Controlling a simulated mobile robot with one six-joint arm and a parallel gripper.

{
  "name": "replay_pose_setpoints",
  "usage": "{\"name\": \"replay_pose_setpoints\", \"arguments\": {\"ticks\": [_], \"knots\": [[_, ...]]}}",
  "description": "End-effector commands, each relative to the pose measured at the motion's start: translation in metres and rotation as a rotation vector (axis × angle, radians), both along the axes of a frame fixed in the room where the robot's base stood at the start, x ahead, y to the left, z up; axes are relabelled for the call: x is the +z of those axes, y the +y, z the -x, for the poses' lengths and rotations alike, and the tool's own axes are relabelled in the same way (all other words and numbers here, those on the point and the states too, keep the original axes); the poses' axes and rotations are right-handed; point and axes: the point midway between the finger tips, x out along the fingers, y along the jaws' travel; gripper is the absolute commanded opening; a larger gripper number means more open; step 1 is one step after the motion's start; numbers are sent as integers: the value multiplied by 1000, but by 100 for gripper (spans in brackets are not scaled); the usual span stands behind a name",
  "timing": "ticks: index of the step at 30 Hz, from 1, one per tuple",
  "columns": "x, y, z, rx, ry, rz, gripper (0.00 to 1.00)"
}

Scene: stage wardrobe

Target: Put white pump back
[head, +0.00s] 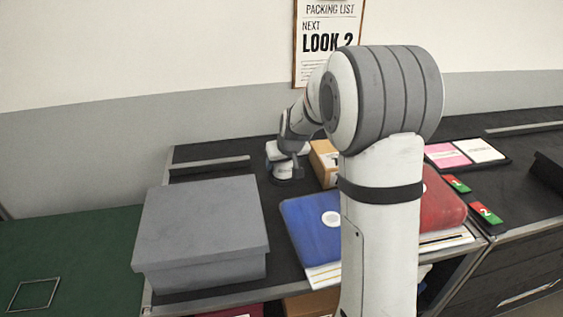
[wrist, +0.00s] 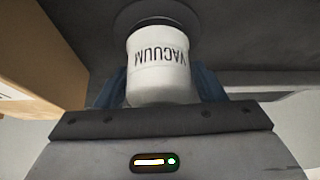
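The white pump (head: 285,167) is a short white cylinder on a round black base, at the back of the dark counter. In the wrist view the white pump (wrist: 158,62) fills the space between the fingers, with "VACUUM" upside down on it. My gripper (head: 290,158) is at the pump, reaching down from above. In the wrist view my gripper (wrist: 158,88) has a blue finger against each side of the pump, with no gap visible. The fingertips are partly hidden by the pump. Whether the base rests on the counter is hard to tell.
A cardboard box (head: 325,160) stands close to the right of the pump. A large grey lidded box (head: 205,232) is at front left.

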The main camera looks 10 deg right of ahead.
Motion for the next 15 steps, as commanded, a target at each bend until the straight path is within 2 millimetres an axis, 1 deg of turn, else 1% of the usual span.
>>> {"name": "replay_pose_setpoints", "arguments": {"ticks": [1,3,11,15], "knots": [[0,0,0,0,0,0,67],[0,0,0,0,0,0,73],[2,-1,0,-1,0,0,73],[13,-1,5,-1,-2,0,73]]}}
